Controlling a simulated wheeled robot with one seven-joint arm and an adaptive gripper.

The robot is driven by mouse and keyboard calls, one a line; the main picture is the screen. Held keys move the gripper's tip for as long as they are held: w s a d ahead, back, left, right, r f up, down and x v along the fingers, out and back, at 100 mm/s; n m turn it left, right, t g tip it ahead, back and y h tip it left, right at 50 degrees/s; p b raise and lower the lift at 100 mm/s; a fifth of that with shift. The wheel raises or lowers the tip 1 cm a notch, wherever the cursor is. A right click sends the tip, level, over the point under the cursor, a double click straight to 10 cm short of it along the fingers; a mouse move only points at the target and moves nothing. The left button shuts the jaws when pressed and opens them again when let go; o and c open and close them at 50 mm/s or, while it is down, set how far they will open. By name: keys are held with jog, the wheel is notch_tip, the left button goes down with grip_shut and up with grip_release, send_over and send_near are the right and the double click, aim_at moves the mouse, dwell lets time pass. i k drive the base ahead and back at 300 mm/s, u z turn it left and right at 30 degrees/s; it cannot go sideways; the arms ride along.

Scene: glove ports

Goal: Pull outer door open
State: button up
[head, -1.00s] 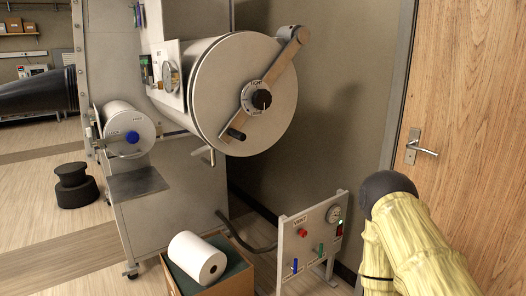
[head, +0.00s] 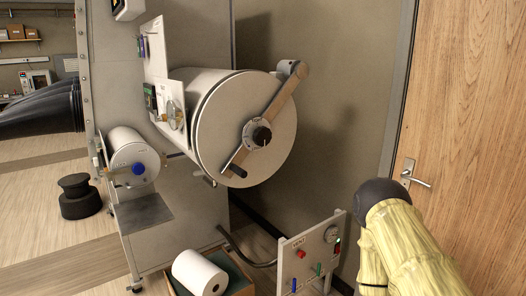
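The outer door (head: 222,113) is a large round grey disc on the end of the big horizontal antechamber cylinder (head: 208,92), and it appears closed against it. A bar handle (head: 284,88) runs diagonally across the disc, from a pivot at the upper right to a dark grip (head: 236,168) at the lower left. A dark knob (head: 262,135) on a round dial sits at the disc's centre. My arm, in a yellowish cover, rises at the lower right, apart from the door. My gripper is not visible.
A smaller cylinder (head: 124,145) with a blue knob is at left, above a metal shelf (head: 144,213). A vent panel (head: 301,268) stands below right of the door. A box holding a white roll (head: 199,273) is on the floor. A wooden door (head: 470,130) is at right.

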aim_at(300, 71)
jog(key=u, duration=1.35)
jog(key=i, duration=0.4)
jog(key=z, duration=1.35)
